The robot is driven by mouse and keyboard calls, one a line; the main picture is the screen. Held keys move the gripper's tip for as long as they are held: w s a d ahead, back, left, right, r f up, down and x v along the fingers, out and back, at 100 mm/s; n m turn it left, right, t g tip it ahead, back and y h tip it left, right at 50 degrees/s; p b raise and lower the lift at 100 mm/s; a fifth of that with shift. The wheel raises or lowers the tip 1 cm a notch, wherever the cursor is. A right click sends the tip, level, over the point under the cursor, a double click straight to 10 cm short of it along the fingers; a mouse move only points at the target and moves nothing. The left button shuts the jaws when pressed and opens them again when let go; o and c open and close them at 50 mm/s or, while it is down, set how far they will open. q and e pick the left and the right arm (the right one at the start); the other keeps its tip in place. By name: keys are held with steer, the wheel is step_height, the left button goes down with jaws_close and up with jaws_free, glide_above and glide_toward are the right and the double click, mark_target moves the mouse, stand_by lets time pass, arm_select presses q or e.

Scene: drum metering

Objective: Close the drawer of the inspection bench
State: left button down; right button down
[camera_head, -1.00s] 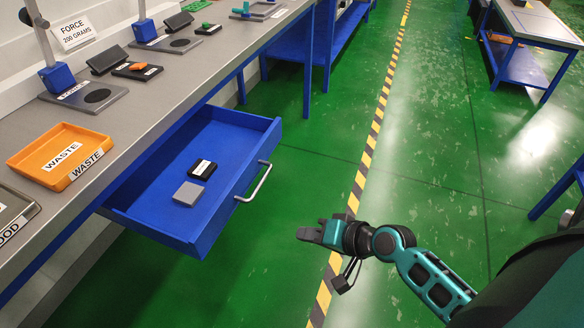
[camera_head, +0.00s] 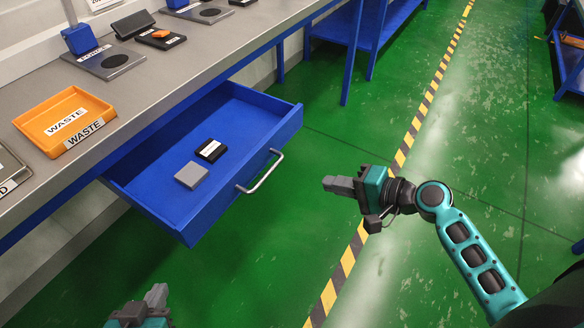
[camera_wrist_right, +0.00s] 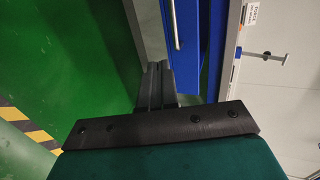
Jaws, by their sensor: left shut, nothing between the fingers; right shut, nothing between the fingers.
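The blue drawer (camera_head: 232,188) of the inspection bench (camera_head: 190,65) stands pulled out over the green floor. It holds a grey block (camera_head: 191,175) and a black labelled block (camera_head: 211,150). Its silver bar handle (camera_head: 262,174) is on the front panel. My right gripper (camera_head: 328,183) is shut and empty, to the right of the handle and apart from it. In the right wrist view its closed fingers (camera_wrist_right: 156,84) show, with the handle (camera_wrist_right: 175,25) ahead. My left gripper (camera_head: 157,294) is shut and empty at the bottom left, below the drawer.
An orange waste tray (camera_head: 66,118) and black plates with small parts stand on the bench top. Blue bench legs (camera_head: 353,60) stand further back. The green floor right of the drawer is open, crossed by a yellow and black stripe (camera_head: 411,135).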

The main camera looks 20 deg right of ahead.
arm_select(q)
steer(key=shift+d+f+b, duration=0.15)
steer(key=shift+f+b, duration=0.05)
steer(key=shift+b, duration=0.15)
arm_select(e)
steer(key=r+x, duration=0.2)
steer(key=x, duration=0.9)
steer(key=shift+w+a, duration=0.3)
steer(key=shift+w, duration=0.15)
